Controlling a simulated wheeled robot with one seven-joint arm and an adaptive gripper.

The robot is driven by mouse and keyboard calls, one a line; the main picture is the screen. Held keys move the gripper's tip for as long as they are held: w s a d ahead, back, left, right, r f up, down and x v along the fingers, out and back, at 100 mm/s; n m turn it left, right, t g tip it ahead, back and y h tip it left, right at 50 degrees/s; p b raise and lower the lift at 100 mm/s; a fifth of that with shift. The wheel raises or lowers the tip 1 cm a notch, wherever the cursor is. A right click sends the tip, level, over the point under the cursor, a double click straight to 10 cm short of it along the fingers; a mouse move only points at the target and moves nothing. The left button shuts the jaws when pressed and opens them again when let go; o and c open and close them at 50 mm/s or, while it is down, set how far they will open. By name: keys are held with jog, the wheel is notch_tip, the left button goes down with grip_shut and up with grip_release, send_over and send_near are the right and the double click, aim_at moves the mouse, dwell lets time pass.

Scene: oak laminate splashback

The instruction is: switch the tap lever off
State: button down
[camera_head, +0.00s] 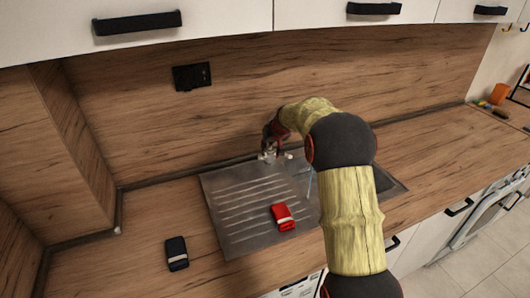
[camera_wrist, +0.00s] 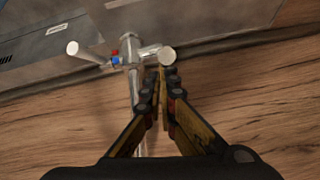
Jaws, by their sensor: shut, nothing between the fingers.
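The chrome tap (camera_wrist: 130,52) stands at the back of the steel sink (camera_head: 222,218), close to the splashback. In the wrist view it has a round-ended arm to each side, the left one (camera_wrist: 72,48) and the right one (camera_wrist: 167,56), and a red and blue mark at its body. I cannot tell for certain which part is the lever. My gripper (camera_wrist: 161,74) is shut and empty, its fingertips right beside the right round end; whether they touch is unclear. In the head view the tap (camera_head: 269,157) shows just below my gripper, which my arm partly covers.
A red item (camera_head: 283,217) lies on the drainboard and a black item (camera_head: 177,253) on the counter to the left. My arm hides much of the basin. A socket (camera_head: 192,77) is on the splashback. Wall cabinets with black handles (camera_head: 137,22) hang above.

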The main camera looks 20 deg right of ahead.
jog(key=shift+t, duration=0.5)
jog(key=shift+s+f+b, duration=1.45)
jog(key=shift+s+b, duration=0.2)
jog(key=shift+b, duration=2.5)
jog(key=w+r+p+v, duration=0.1)
jog(key=p+v, duration=0.3)
jog(key=v, duration=0.7)
jog(key=shift+d+r, duration=0.3)
jog(key=shift+r, duration=0.1)
jog(key=c, duration=2.5)
grip_release()
